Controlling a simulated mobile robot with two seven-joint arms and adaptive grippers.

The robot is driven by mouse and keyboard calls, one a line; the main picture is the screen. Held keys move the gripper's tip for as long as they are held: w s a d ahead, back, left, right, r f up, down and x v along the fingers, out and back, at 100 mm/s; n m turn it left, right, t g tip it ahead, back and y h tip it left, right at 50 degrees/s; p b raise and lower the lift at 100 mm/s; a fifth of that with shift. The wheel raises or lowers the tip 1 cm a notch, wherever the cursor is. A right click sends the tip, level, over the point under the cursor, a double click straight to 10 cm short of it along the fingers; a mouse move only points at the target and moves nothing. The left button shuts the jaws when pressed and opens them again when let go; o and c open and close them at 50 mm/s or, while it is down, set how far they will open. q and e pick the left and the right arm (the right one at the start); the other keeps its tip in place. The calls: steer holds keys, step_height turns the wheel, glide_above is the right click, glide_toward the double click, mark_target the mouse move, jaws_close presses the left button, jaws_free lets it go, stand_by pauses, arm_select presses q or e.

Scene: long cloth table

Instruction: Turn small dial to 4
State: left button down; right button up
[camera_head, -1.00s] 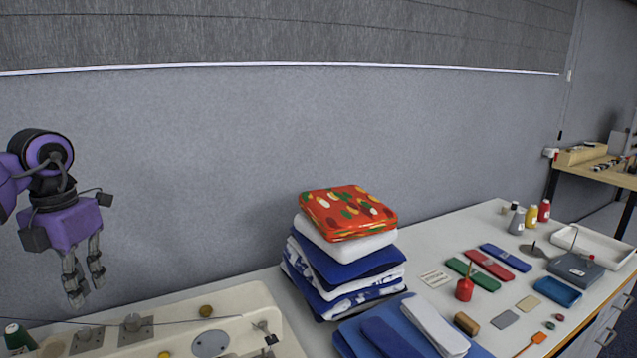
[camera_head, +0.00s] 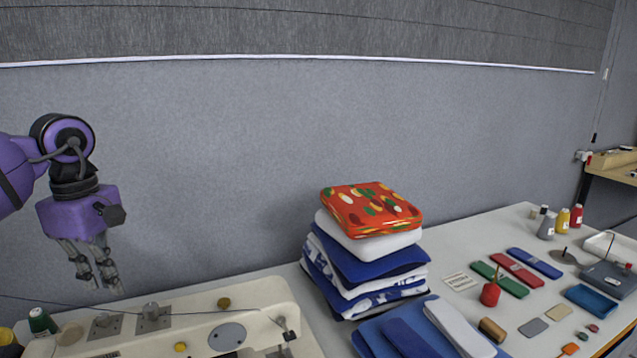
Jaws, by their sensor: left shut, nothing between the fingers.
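The cream sewing machine bed (camera_head: 262,300) lies along the front left of the table. Two metal knobs on square plates, the right one (camera_head: 150,310) and the left one (camera_head: 105,322), sit on it, with small brown-yellow knobs (camera_head: 224,303) nearby. I cannot tell which is the small dial, and no numbers are readable. My left gripper (camera_head: 104,284), purple with grey fingers, hangs shut and empty above the machine's left part, pointing down and apart from the knobs in the picture. My right gripper is out of view.
A stack of folded cloths (camera_head: 365,262) stands right of the machine, with blue and white cloths (camera_head: 415,330) before it. A red oil can (camera_head: 490,293), flat coloured cases and bottles (camera_head: 562,220) lie farther right. The grey wall stands behind the table.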

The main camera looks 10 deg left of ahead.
mark_target(104, 321)
arm_select(q)
step_height(104, 321, down, 4)
steer(key=shift+f+b, duration=0.1)
steer(key=shift+b, duration=0.65)
steer(key=shift+f+b, duration=0.3)
steer(key=shift+f, duration=0.65)
steer(key=shift+s, duration=0.15)
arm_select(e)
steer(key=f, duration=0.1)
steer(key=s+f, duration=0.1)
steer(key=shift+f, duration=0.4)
arm_select(q)
steer(key=shift+d+f, duration=0.1)
steer(key=shift+f, duration=0.1)
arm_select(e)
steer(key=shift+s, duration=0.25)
arm_select(q)
steer(key=shift+s+f, duration=0.1)
steer(key=shift+s, duration=0.05)
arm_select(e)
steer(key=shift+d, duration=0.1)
arm_select(q)
steer(key=shift+s, duration=0.25)
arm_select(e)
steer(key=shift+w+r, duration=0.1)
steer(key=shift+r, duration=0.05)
